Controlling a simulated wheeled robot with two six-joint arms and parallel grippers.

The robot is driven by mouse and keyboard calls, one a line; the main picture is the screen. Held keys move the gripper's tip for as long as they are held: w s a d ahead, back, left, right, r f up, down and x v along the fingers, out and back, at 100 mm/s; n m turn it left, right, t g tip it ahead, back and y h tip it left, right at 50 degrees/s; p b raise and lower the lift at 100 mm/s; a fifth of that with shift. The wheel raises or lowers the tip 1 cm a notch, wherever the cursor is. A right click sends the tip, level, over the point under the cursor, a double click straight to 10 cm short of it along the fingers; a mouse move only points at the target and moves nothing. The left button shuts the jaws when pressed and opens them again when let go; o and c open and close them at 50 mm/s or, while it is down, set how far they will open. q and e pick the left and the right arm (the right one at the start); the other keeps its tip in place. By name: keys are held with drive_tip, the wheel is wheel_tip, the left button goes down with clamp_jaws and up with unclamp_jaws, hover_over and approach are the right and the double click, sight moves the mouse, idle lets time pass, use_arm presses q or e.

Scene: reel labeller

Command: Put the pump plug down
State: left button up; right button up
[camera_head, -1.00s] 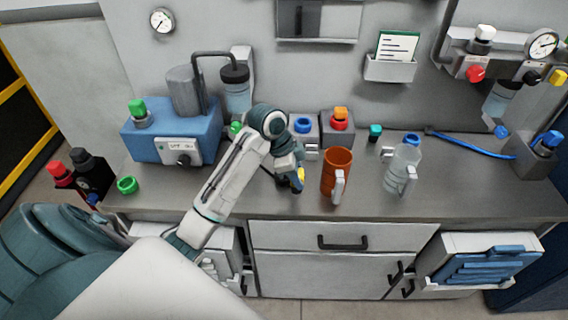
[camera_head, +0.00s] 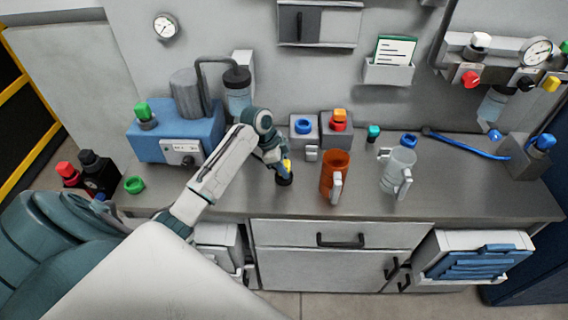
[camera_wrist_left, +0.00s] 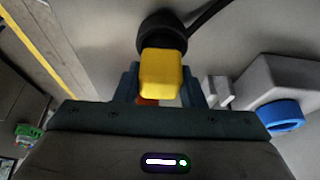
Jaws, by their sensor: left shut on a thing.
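The pump plug shows in the head view as a small yellow body (camera_head: 287,165) with a black round end (camera_head: 284,180). My left gripper (camera_head: 281,163) is shut on it, close above the counter (camera_head: 240,195); I cannot tell if the black end touches the counter. In the left wrist view the yellow block (camera_wrist_left: 161,75) sits between the fingers, with the black round part (camera_wrist_left: 163,35) beyond it and a dark cable leading off to the upper right. The blue pump box (camera_head: 150,148) stands at the left back. My right gripper is not in view.
An orange mug (camera_head: 334,172) stands just right of the plug, with a clear jug (camera_head: 397,172) further right. Grey blocks with a blue ring (camera_head: 303,126) and a red-orange knob (camera_head: 339,122) stand behind. A green ring (camera_head: 134,185) lies at the left. The counter's front middle is clear.

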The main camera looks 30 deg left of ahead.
use_arm(q)
drive_tip(key=o, duration=1.1)
drive_tip(key=shift+f, duration=0.1)
drive_tip(key=shift+a+r, duration=0.2)
drive_tip(key=shift+r, duration=0.3)
drive_tip(key=b+v, duration=0.4)
drive_tip(key=v, duration=0.7)
drive_tip(key=shift+r, duration=0.1)
